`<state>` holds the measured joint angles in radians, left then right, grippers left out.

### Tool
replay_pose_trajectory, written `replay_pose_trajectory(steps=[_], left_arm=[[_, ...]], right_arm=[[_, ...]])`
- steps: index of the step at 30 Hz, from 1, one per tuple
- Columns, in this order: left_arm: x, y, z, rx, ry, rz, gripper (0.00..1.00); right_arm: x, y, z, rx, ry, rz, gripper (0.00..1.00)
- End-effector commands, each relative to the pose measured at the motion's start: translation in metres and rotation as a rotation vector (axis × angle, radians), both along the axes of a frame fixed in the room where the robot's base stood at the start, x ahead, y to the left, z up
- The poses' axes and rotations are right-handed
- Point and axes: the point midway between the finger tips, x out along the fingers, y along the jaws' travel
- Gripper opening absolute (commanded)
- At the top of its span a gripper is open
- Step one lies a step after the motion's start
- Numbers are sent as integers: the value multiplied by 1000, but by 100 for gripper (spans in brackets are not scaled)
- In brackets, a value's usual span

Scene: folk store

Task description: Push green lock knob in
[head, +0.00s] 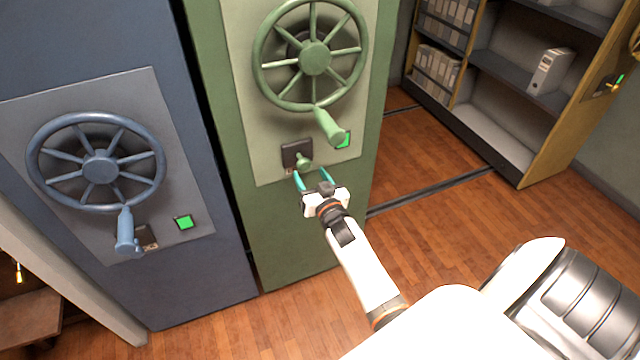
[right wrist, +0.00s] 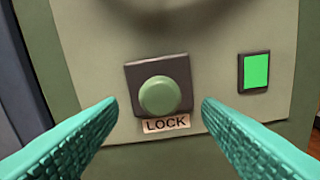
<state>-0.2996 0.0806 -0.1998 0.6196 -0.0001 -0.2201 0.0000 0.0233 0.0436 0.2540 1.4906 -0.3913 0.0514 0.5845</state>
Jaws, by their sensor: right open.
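The green lock knob (head: 303,160) sticks out from a dark square plate (head: 291,150) on the green cabinet, below the green handwheel (head: 314,58). In the right wrist view the round knob (right wrist: 160,96) sits near the middle, above a label reading LOCK (right wrist: 166,124). My right gripper (head: 312,177) is open and empty, just in front of and slightly below the knob. Its teal fingers (right wrist: 160,108) lie either side of the knob, apart from it in the picture. I cannot tell the exact gap. My left gripper is not in view.
A lit green indicator (head: 343,140) is right of the knob, and the wheel's handle (head: 330,127) hangs close above. A blue cabinet with its own wheel (head: 97,166) stands to the left. Shelves with binders (head: 550,72) stand at the back right. Wooden floor (head: 430,200) is clear between.

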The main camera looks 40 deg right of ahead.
Motion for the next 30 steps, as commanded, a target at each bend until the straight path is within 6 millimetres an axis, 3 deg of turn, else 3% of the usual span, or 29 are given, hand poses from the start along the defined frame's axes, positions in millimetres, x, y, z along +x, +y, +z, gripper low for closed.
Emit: replay_pose_trajectory(steps=[6, 12, 30], left_arm=[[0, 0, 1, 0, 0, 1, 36], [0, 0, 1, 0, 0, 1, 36], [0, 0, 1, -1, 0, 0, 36]], right_arm=[[-46, 11, 0, 1, 2, -1, 59], [-68, 16, 0, 0, 0, 0, 59], [-72, 17, 0, 0, -1, 0, 59]])
